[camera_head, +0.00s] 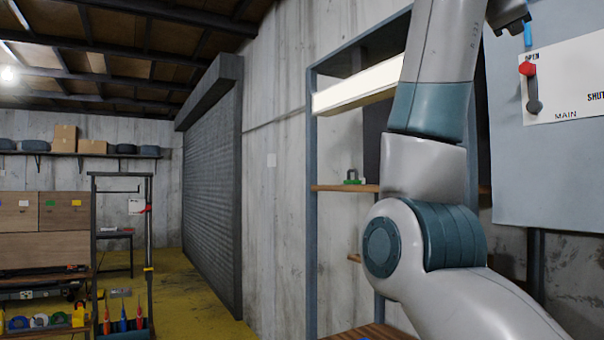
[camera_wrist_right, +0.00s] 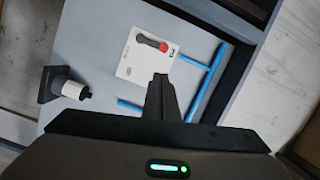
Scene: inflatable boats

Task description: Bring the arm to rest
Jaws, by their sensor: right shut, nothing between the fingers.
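My right arm rises through the right half of the head view, bent at a grey and teal joint. The dark part of my right gripper (camera_head: 508,14) shows at the top edge, partly cut off. In the right wrist view my right gripper (camera_wrist_right: 160,82) has its fingers together and empty. It points at a grey panel (camera_wrist_right: 95,35) and stands apart from the lever. The lever (camera_head: 531,88) has a red knob and stands upright at OPEN on a white plate (camera_head: 570,85) marked MAIN. It also shows in the wrist view (camera_wrist_right: 151,42). My left gripper is out of view.
Blue pipes (camera_wrist_right: 207,82) and a dark fitting with a white cylinder (camera_wrist_right: 68,88) are on the panel near my right gripper. A metal shelf frame (camera_head: 312,160) stands behind my arm.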

